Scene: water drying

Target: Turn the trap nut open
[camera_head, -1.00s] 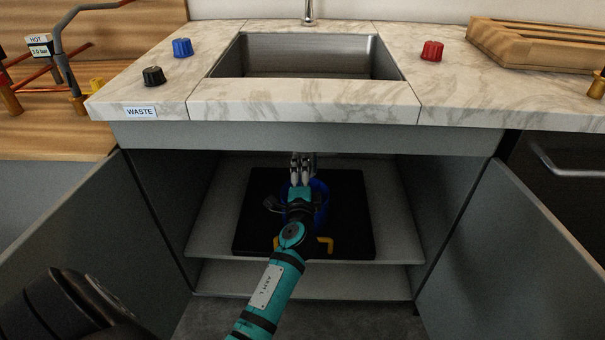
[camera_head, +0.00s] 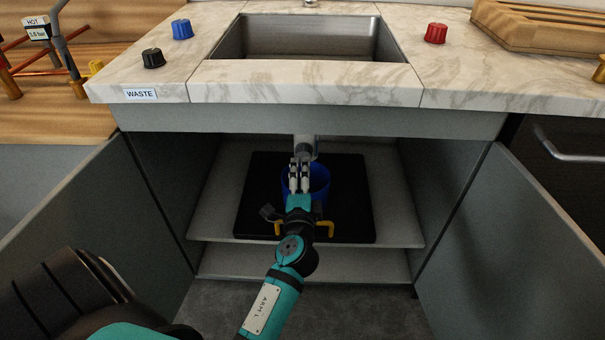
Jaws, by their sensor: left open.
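The sink cabinet stands open below the counter. A grey trap pipe (camera_head: 305,146) comes down under the sink; I cannot tell its nut apart clearly. My left gripper (camera_head: 299,164) is open inside the cabinet, its fingers pointing up and away, just below and in front of the pipe. Whether it touches the pipe I cannot tell. A blue bucket (camera_head: 320,181) stands behind and beside the gripper, partly hidden by it. My right gripper is not in view.
A black mat (camera_head: 350,205) lies on the cabinet shelf (camera_head: 400,225) under the bucket. Yellow handles (camera_head: 328,229) show beside my wrist. Open doors (camera_head: 530,240) flank the cabinet. Blue (camera_head: 182,29), black (camera_head: 153,58) and red (camera_head: 435,33) knobs sit on the counter near the sink (camera_head: 310,40).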

